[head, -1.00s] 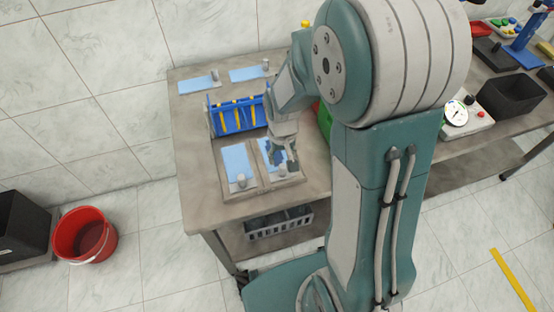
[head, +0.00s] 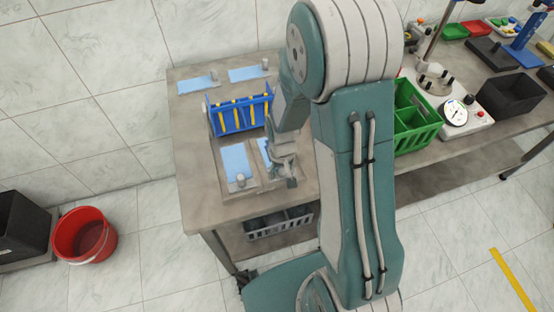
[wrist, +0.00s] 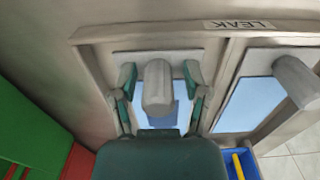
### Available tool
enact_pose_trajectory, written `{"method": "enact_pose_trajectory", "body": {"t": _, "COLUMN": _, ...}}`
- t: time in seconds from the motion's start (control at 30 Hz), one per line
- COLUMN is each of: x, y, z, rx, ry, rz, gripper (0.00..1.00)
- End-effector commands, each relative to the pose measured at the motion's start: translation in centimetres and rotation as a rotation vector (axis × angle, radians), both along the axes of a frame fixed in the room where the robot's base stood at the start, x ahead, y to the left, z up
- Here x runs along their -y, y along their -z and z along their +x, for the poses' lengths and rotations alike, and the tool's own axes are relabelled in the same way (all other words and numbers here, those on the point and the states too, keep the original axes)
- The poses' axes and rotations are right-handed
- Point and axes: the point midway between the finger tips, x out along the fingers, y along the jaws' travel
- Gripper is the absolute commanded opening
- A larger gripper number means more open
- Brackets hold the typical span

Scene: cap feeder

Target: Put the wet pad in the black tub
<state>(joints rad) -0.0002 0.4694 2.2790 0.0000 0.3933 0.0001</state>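Two light blue pads lie in the front tray; the left one (head: 237,160) has a grey upright knob at its front end, and the right one (head: 264,150) is partly behind my gripper (head: 284,172). In the wrist view my gripper (wrist: 159,82) is open, its fingers on either side of the grey knob (wrist: 157,85) of that right pad (wrist: 164,113), with small gaps showing. The other pad (wrist: 249,104) lies in the neighbouring compartment. I cannot tell which pad is wet. A black tub (head: 520,108) stands on the right bench; another black container (head: 20,228) stands at far left.
The tray rim carries a LEAK label (wrist: 237,24). A blue rack (head: 240,118) with yellow parts stands behind the tray, two more blue pads (head: 197,84) behind it. A green crate (head: 418,136) and a dial gauge (head: 456,112) are to the right. A red bucket (head: 72,245) stands on the floor.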

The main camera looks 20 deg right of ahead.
Motion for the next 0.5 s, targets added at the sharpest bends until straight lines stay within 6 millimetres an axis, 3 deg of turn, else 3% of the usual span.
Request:
{"method": "enact_pose_trajectory", "body": {"t": 0.03, "x": 0.01, "y": 0.00, "z": 0.00, "rx": 0.000, "ry": 0.000, "rz": 0.000, "gripper": 0.34}}
{"method": "enact_pose_trajectory", "body": {"t": 0.1, "x": 0.01, "y": 0.00, "z": -0.01, "rx": 0.000, "ry": 0.000, "rz": 0.000, "gripper": 0.02}}
{"method": "enact_pose_trajectory", "body": {"t": 0.13, "x": 0.01, "y": 0.01, "z": -0.01, "rx": 0.000, "ry": 0.000, "rz": 0.000, "gripper": 0.00}}
{"method": "enact_pose_trajectory", "body": {"t": 0.5, "x": 0.01, "y": -0.56, "z": -0.08, "rx": -0.002, "ry": 0.000, "rz": 0.000, "gripper": 0.00}}
